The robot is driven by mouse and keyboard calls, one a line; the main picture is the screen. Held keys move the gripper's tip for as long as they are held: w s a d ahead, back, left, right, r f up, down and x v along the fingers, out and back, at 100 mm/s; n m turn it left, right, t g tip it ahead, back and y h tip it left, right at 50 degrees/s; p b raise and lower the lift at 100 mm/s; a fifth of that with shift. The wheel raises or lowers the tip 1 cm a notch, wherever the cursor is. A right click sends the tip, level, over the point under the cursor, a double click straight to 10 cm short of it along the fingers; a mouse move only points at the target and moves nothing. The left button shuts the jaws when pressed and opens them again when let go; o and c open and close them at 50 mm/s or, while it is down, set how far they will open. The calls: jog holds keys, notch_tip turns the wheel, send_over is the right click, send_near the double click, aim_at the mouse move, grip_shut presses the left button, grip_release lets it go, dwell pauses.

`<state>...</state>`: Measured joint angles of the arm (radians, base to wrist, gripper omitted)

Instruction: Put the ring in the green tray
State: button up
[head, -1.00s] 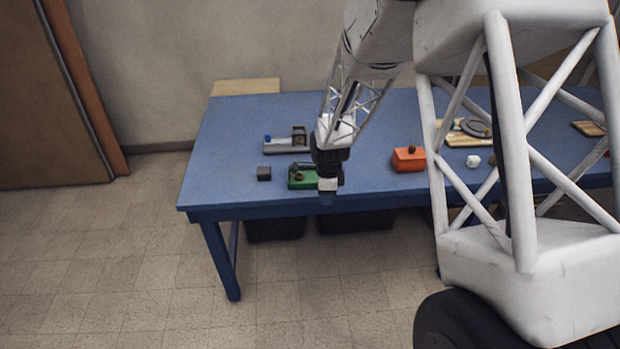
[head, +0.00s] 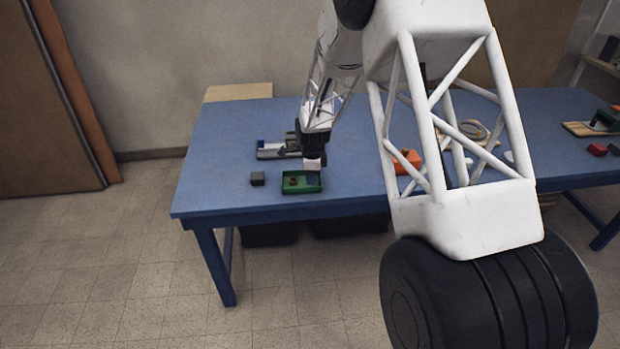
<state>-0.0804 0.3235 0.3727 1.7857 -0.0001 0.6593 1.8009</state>
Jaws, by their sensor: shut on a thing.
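The green tray (head: 301,190) sits near the front left of the blue table. A small brownish thing (head: 293,181) is in its left part. My gripper (head: 315,164) points down just above the tray's back right edge, and whether it touches the tray I cannot tell. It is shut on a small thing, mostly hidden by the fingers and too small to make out. I cannot tell whether this is the ring. A large round, ring-like thing (head: 473,130) lies on the table farther right, partly behind my arm.
A dark block (head: 257,178) stands left of the tray. A grey fixture (head: 271,152) with a blue part is behind it. An orange box (head: 407,160) is to the right, partly covered by my arm. Red blocks (head: 597,149) lie far right. Blue table (head: 225,190) is bare at the front left.

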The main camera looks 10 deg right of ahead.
jog(key=shift+w+a+f, duration=0.15)
jog(key=shift+w, duration=1.6)
jog(key=shift+f, duration=0.1)
jog(key=shift+f, duration=1.65)
jog(key=shift+f, duration=0.15)
jog(key=o, duration=0.9)
jog(key=shift+r, duration=6.15)
